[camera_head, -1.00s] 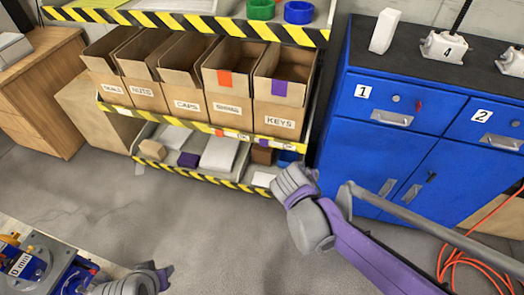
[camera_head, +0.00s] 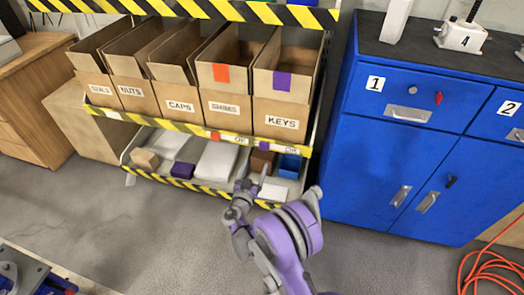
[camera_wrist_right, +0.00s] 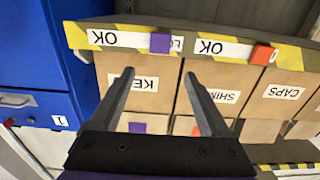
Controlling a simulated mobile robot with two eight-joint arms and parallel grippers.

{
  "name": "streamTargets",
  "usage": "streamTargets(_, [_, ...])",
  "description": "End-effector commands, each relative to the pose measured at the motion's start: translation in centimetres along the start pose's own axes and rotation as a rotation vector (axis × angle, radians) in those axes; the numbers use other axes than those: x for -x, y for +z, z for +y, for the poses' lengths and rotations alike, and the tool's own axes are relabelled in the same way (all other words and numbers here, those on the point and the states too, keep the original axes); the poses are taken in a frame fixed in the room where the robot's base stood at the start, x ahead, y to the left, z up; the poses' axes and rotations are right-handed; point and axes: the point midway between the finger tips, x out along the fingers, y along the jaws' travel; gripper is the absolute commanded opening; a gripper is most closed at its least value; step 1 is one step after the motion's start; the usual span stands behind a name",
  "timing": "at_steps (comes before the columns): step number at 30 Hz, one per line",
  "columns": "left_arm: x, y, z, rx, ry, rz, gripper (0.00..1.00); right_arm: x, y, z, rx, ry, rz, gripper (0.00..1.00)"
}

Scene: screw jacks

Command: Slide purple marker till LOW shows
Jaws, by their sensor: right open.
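The purple marker (camera_head: 265,145) sits on the striped shelf rail below the KEYS box (camera_head: 281,112). In the right wrist view, the purple marker (camera_wrist_right: 160,43) is on a white label strip, beyond and between the fingertips. OK is readable on one side of it; on the other side only part of the lettering shows, the rest covered. My right gripper (camera_head: 252,183) is open and empty, in front of and below the rail. Its two fingers (camera_wrist_right: 158,74) are apart from the marker. My left gripper is out of view.
A red marker (camera_wrist_right: 263,54) sits on the neighbouring label, which also shows OK. Several cardboard boxes stand above the rail. The lower shelf holds small items, including a blue bin (camera_head: 290,165). A blue cabinet (camera_head: 375,165) stands close on the right.

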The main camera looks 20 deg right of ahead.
Motion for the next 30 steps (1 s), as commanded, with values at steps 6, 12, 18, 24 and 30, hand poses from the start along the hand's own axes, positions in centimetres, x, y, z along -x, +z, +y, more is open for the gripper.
streamTargets(6, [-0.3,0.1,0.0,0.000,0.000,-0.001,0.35,-3.3,0.0,0.1,0.001,0.004,0.001,0.80])
streamTargets(12, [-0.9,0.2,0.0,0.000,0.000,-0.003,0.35,-7.1,0.0,0.1,0.001,0.002,-0.001,0.80])
streamTargets(18, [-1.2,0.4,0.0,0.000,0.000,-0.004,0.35,-9.7,0.0,0.1,0.000,0.002,-0.001,0.80])
streamTargets(24, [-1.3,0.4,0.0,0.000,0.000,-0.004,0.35,-10.5,-0.1,0.1,0.001,0.001,-0.001,0.80])
streamTargets(30, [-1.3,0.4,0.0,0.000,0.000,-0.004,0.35,-10.5,-0.1,0.1,0.001,0.001,-0.001,0.80])
